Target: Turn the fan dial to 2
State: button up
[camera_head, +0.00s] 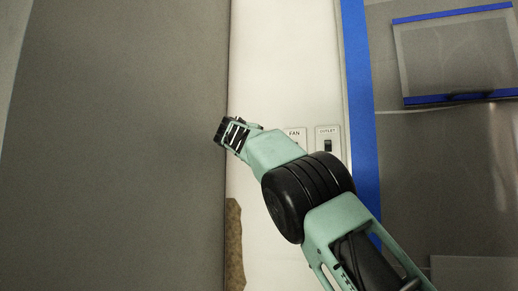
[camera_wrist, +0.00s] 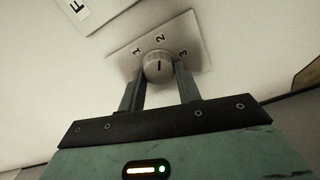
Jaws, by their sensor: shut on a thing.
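The round grey fan dial (camera_wrist: 158,62) sits on a pale plate (camera_wrist: 198,55) marked 1, 2 and 3 in the wrist view. The 2 is above the dial in the picture, the 1 to its left and the 3 to its right. A short dark line shows on the dial face, roughly upright in the picture; which end is the pointer I cannot tell. My gripper (camera_wrist: 160,74) is shut on the dial, with one finger on each side. In the head view the end of my arm is in front of the white wall, and the dial is not visible there.
A FAN label (camera_head: 295,133) and an outlet switch plate (camera_head: 328,143) are on the white wall strip (camera_head: 285,60), close to my arm. Blue tape (camera_head: 360,100) edges the strip on the right. A large grey surface (camera_head: 120,140) fills the left.

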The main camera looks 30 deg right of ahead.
jog(key=shift+f, duration=0.1)
dwell(0.3)
jog(key=o, duration=1)
jog(key=shift+c, duration=0.2)
jog(key=b+v, duration=0.7)
jog(key=v, duration=1)
jog(key=shift+s, duration=0.2)
jog(key=shift+a, duration=0.15)
